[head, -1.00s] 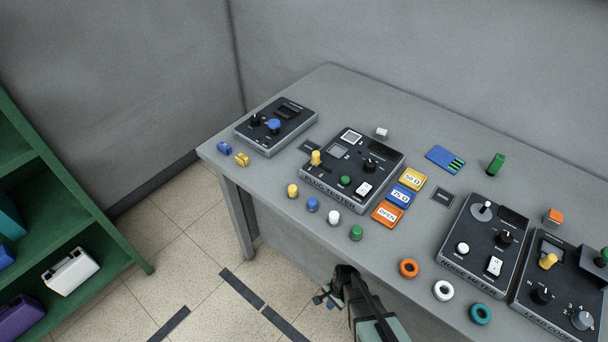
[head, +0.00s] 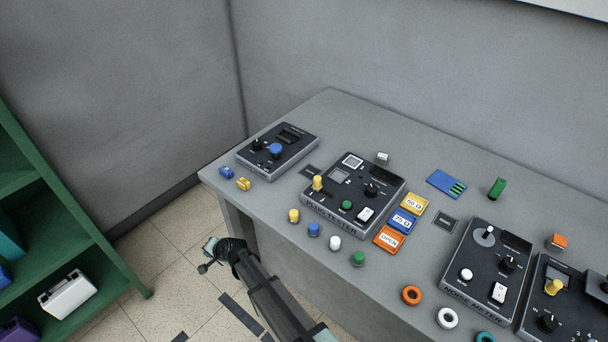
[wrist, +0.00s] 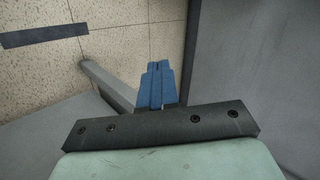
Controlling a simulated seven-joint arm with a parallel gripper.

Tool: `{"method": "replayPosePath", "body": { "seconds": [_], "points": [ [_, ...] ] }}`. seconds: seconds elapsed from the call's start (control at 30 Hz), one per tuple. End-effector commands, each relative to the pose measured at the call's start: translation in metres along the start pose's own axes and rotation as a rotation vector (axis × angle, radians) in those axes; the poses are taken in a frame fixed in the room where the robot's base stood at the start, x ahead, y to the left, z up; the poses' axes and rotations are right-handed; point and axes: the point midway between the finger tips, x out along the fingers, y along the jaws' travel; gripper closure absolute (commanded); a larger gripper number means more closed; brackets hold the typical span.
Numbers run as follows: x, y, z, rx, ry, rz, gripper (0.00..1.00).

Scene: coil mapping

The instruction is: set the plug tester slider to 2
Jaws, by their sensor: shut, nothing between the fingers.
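Several coloured pegs and the label tiles (head: 403,222) lie at the plug tester's front and right. A box with a blue knob (head: 276,150) stands to its left, the noise meter (head: 470,285) to its right. A green shelf (head: 95,240) stands at the left. The table leg (wrist: 110,82) is near my fingers.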

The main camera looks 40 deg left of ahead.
Motion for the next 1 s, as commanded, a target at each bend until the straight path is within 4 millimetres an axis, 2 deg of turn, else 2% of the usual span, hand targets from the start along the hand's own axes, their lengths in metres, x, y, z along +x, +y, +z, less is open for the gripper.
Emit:
{"method": "replayPosePath", "body": {
  "seconds": [0.03,0.17,0.3,0.4,0.5,0.6,0.67,0.87,1.0],
  "points": [
    [0.009,-0.03,0.01,-0.018,-0.001,-0.038,1.0],
    [0.021,-0.101,0.037,-0.057,0.0,-0.133,1.0],
    [0.026,-0.179,0.073,-0.104,-0.008,-0.226,1.0],
    [0.022,-0.227,0.095,-0.145,-0.021,-0.269,1.0],
    [0.011,-0.261,0.107,-0.2,-0.042,-0.273,1.0],
    [-0.004,-0.277,0.104,-0.272,-0.068,-0.224,1.0],
    [-0.017,-0.277,0.094,-0.317,-0.081,-0.166,1.0],
    [-0.061,-0.253,0.045,-0.42,-0.088,0.083,1.0],
    [-0.101,-0.232,0.0,-0.451,-0.056,0.281,1.0]
  ]
}}
